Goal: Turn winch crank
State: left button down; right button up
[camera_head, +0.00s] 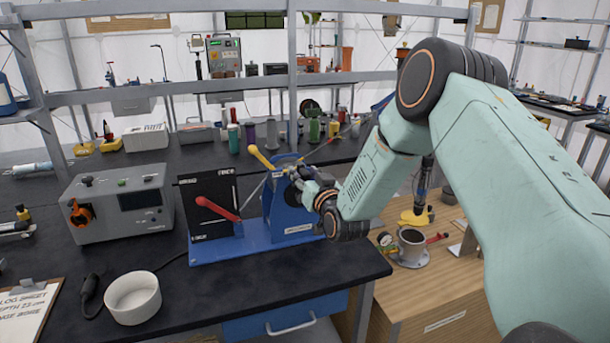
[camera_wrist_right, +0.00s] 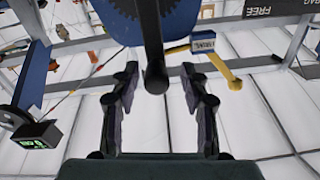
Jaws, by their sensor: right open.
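The blue winch (camera_head: 287,205) stands upright on the blue base plate of a bench rig, and a yellow lever (camera_head: 262,157) sticks up at its left. My right gripper (camera_head: 302,176) is at the winch's right side and covers part of it. In the right wrist view the dark crank handle (camera_wrist_right: 155,76) points down from the blue winch part, between the open fingers of my right gripper (camera_wrist_right: 160,88). White gaps show on both sides of the handle, so the fingers look apart from it. The yellow lever (camera_wrist_right: 230,82) is right of the fingers. My left gripper is out of view.
A black panel with a red lever (camera_head: 217,208) stands left of the winch on the same base. A grey instrument box (camera_head: 120,209), a white bowl (camera_head: 133,298) and a clipboard (camera_head: 28,308) are on the dark bench. A wooden table with a metal cup (camera_head: 412,243) is at right.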

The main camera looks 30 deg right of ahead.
jog(key=shift+w+d+f, duration=0.25)
jog(key=shift+d+f, duration=0.05)
jog(key=c, duration=0.4)
jog(key=shift+a+r, duration=0.1)
grip_shut()
